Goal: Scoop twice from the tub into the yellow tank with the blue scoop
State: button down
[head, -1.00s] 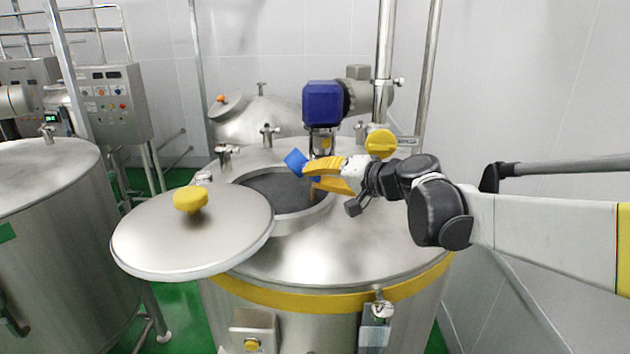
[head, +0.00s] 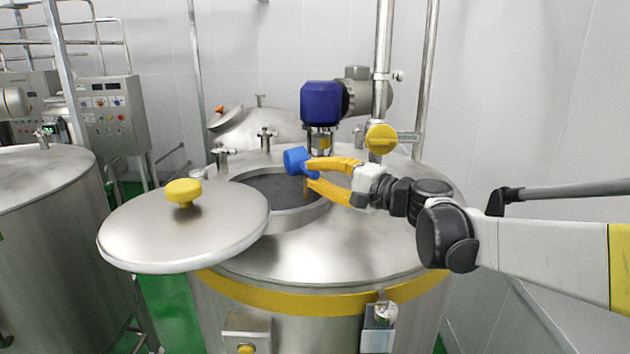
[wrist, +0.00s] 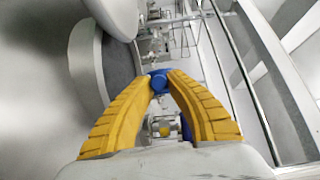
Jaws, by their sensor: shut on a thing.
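The yellow tank is a steel tank with a yellow band (head: 290,297) around its upper side. Its round hatch (head: 296,219) is open and dark inside. My gripper (head: 306,170) has yellow fingers shut on the blue scoop (head: 293,160) and holds it over the hatch's far right edge. The wrist view shows the scoop (wrist: 159,82) between the fingertips (wrist: 160,76); its cup's contents cannot be seen. I cannot make out the tub in these views.
The hatch lid (head: 150,234) with a yellow knob is swung out to the left. A blue motor (head: 321,103) stands just behind the scoop. A yellow round knob (head: 381,139) sits by a steel pipe at the right. Another steel tank (head: 40,240) stands at the left.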

jog(key=shift+f+m+t+y+b, duration=0.2)
jog(key=shift+m+t+y+b, duration=0.1)
jog(key=shift+m+b, duration=0.55)
jog(key=shift+f+m+t+y+b, duration=0.2)
jog(key=shift+m+y+b, duration=0.1)
jog(key=shift+m+b, duration=0.55)
jog(key=shift+r, duration=0.1)
dwell(0.6)
